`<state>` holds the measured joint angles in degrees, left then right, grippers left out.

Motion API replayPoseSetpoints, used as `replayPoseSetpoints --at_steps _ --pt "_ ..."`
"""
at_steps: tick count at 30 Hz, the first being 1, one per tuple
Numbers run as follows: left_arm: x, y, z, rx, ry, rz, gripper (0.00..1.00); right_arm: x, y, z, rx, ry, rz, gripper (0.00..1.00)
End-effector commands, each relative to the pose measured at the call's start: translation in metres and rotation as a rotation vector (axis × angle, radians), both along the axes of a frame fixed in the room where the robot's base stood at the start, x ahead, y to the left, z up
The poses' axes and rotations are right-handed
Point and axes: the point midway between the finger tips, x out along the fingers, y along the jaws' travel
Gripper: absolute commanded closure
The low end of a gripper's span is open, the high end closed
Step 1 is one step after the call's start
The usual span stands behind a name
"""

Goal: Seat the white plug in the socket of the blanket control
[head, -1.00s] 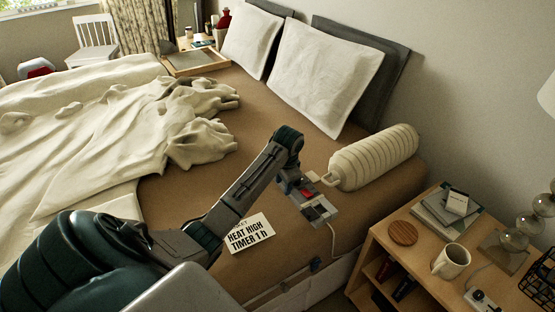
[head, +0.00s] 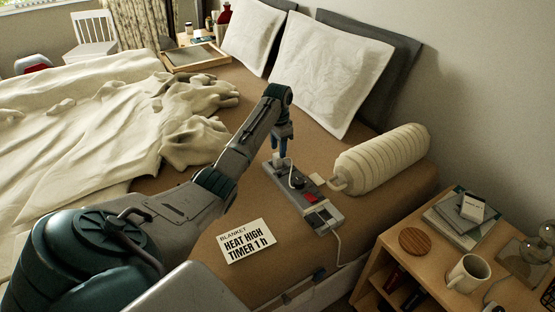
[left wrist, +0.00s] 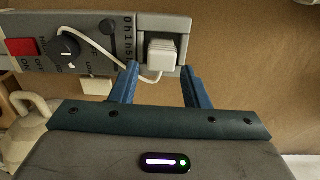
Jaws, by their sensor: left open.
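The grey blanket control (head: 301,194) lies on the brown bed, with a red switch, a dark knob and a slider. In the left wrist view the control (left wrist: 103,22) runs across the top. The white plug (left wrist: 162,53) sits at the socket end of the control, its white cord looping left across the face. I cannot tell how deep it sits. It is partly hidden in the head view (head: 280,161). My left gripper (head: 283,152) is open above that end. In the wrist view its blue fingertips (left wrist: 160,67) are either side of the plug's near edge, apart from it.
A label card (head: 246,241) lies left of the control. Pillows (head: 331,72) stand behind. A bedside table (head: 392,250) holds a mug (head: 467,273), books and a coaster.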

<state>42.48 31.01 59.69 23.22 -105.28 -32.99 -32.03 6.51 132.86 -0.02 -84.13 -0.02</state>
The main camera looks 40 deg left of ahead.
Motion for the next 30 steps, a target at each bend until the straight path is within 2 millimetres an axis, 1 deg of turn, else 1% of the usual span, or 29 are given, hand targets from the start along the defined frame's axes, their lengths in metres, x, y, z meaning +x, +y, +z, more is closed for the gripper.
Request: replayPoseSetpoints --at_steps 6,9,13,18,23,24,30 --pt "-0.002 0.003 -0.034 -0.001 0.003 0.001 0.58 -0.001 0.0 0.001 0.0 0.004 0.0 0.64" --pt "-0.002 0.002 -0.045 -0.001 0.003 0.0 0.58 -0.001 0.001 0.006 0.0 -0.001 0.0 0.64" --pt "-0.002 0.003 -0.049 0.0 0.001 -0.001 0.58 0.0 0.002 0.013 0.001 -0.015 0.001 0.64" --pt "-0.002 0.003 -0.048 0.0 0.001 -0.001 0.58 -0.002 0.001 0.011 0.001 -0.009 0.001 0.64" --pt "-0.002 0.003 -0.048 0.0 0.001 0.0 0.9 -0.004 0.001 0.009 0.0 -0.002 0.001 0.64" --pt "-0.002 0.003 -0.048 0.0 0.001 0.0 0.92 -0.004 0.001 0.009 0.0 -0.002 0.002 0.64" --pt "-0.002 0.003 -0.048 0.0 0.0 0.0 0.92 -0.005 0.0 0.009 -0.002 -0.001 0.003 0.64"
